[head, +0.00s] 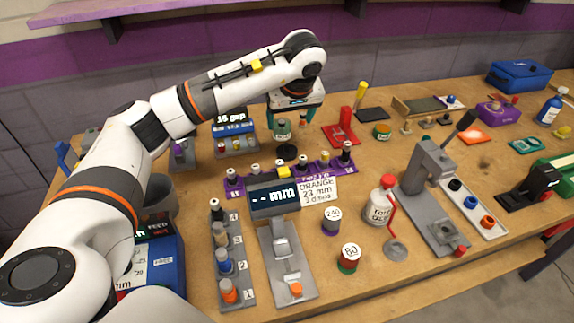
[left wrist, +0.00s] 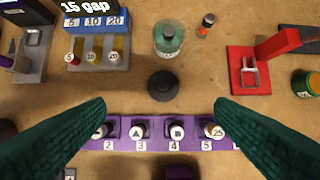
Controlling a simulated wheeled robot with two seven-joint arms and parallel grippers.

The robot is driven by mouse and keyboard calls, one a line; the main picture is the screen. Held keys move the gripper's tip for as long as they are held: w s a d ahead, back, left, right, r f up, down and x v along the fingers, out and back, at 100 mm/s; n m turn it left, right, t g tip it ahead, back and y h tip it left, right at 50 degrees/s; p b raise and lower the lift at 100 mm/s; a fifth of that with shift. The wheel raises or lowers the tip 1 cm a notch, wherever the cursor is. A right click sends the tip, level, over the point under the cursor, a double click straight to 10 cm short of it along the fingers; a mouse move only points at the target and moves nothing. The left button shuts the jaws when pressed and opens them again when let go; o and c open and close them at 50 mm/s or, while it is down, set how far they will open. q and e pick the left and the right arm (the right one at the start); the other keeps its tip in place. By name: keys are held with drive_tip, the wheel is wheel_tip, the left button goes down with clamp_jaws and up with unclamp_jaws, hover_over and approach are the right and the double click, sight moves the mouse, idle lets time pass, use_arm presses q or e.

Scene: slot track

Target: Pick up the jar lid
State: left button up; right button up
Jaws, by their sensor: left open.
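The dark round jar lid (head: 286,152) lies flat on the wooden table, just in front of a green glass jar (head: 281,131). In the left wrist view the lid (left wrist: 163,86) sits slightly beyond the line between my fingertips, with the jar (left wrist: 168,42) behind it. My left gripper (head: 296,117) hangs above the table near the jar, pointing down. Its two green fingers (left wrist: 160,108) are wide apart with nothing between them. My right gripper is not in view.
A purple slotted track (left wrist: 155,133) with several small capped pieces lies just in front of the lid. A blue gap gauge (left wrist: 97,40) stands to the left and a red stand (left wrist: 250,75) to the right. Bare table surrounds the lid.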

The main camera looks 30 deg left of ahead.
use_arm(q)
drive_tip(key=f, duration=0.1)
hover_over(287, 145)
drive_tip(key=s+d, duration=0.2)
drive_tip(key=f, duration=0.5)
drive_tip(key=shift+a+f+p, duration=0.25)
drive_tip(key=shift+f+p, duration=0.05)
drive_tip(key=shift+f, duration=0.05)
drive_tip(key=x, duration=0.4)
drive_tip(key=shift+w+d+f+p, duration=0.15)
drive_tip(key=shift+w+f+p, duration=0.1)
drive_tip(key=shift+f+p, duration=0.15)
drive_tip(key=shift+w+f, duration=0.1)
drive_tip(key=shift+f, duration=0.25)
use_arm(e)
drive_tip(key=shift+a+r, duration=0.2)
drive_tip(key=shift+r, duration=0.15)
use_arm(q)
drive_tip(key=c, duration=1)
